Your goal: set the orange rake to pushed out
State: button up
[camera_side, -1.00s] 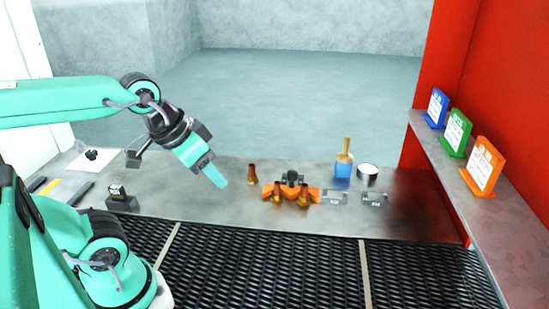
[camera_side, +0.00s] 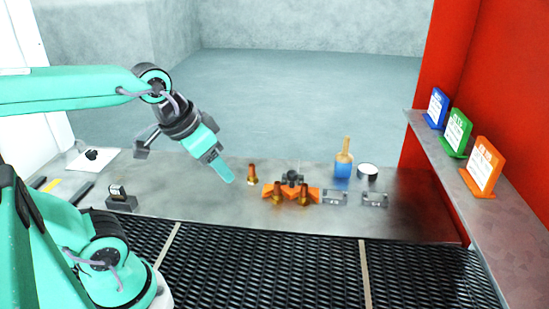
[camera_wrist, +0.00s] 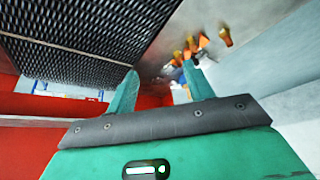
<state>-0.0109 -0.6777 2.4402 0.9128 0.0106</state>
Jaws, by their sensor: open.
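The orange rake (camera_side: 268,190) lies on the grey metal shelf beyond the mesh belt, right of centre in the side view. A dark knob sits at its middle and two amber-brown pieces stand at its front. The orange rake also shows small in the wrist view (camera_wrist: 190,47), near the top, partly behind other pieces. My gripper (camera_side: 226,174) hangs in the air to the left of the rake, touching nothing. In the wrist view my gripper (camera_wrist: 158,84) has its two teal fingers spread apart with nothing between them.
A single amber piece (camera_side: 252,175) stands left of the rake. A blue pot with a brush (camera_side: 343,164), a round tin (camera_side: 367,171) and two small metal blocks (camera_side: 375,200) are to its right. The black mesh belt (camera_side: 262,265) in front is bare.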

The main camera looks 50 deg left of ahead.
jog(key=w+a+r+g, duration=0.2)
jog(key=w, duration=0.7)
jog(key=g, duration=0.3)
send_over(292, 172)
notch_tip(292, 172, down, 14)
jog(key=shift+s+d+r, duration=0.15)
jog(key=shift+r, duration=0.05)
jog(key=shift+w+a+f, duration=0.2)
jog(key=shift+w+f, duration=0.05)
jog(key=shift+f, duration=0.2)
jog(key=shift+f, duration=3.85)
jog(key=shift+c, duration=0.2)
grip_shut()
